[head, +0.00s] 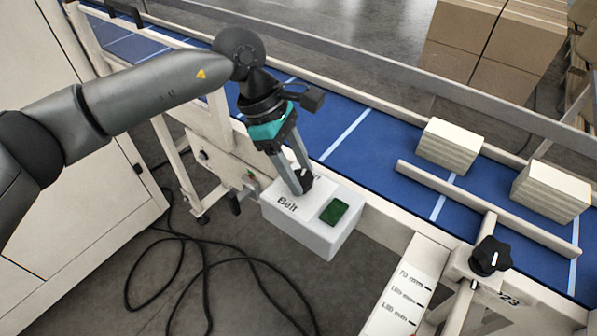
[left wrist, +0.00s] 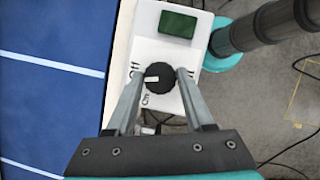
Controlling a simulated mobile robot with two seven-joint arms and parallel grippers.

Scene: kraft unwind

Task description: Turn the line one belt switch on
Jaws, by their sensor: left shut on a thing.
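The belt switch is a black round knob (left wrist: 159,77) on a white control box (head: 325,240) labelled "Belt". The box is fixed at the near side of the conveyor. My left gripper (head: 303,184) reaches down to the knob, and in the left wrist view its two fingers (left wrist: 158,75) are shut on the knob from both sides. The knob's white pointer mark points left in that view, between the "Off" label and the "On" label below it. A green rectangular button or lamp (head: 334,211) sits beside the knob. My right gripper is not in view.
The blue conveyor belt (head: 350,135) runs behind the box, with stacked cream blocks (head: 449,146) on it. A rail with a black clamp knob (head: 490,256) stands to the right. A black cable (head: 190,240) loops on the floor at left.

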